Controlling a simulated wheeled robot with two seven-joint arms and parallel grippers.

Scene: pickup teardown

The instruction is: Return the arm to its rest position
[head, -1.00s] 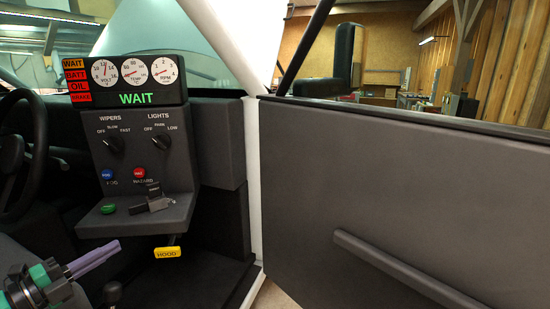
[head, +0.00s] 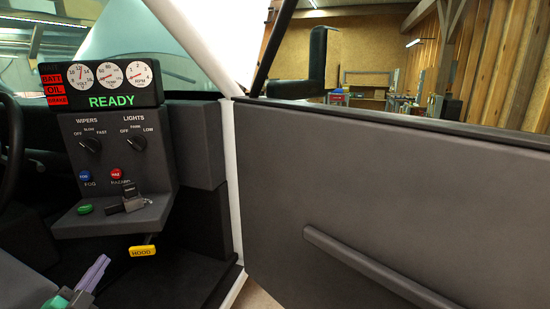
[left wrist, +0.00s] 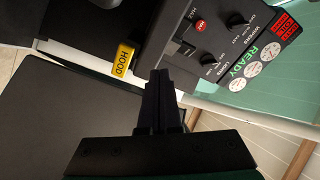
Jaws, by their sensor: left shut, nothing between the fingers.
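My left gripper (head: 92,275) is low at the bottom left of the head view, with its purple fingers together and nothing between them. It is below and left of the dashboard panel (head: 118,150) and apart from it. In the left wrist view the shut gripper (left wrist: 160,85) points toward the panel and the yellow HOOD handle (left wrist: 122,60). Most of my left arm is out of the head view. My right gripper is in neither view.
The HOOD handle (head: 142,251) hangs below. The steering wheel (head: 12,145) is at left. An open door (head: 400,200) fills the right.

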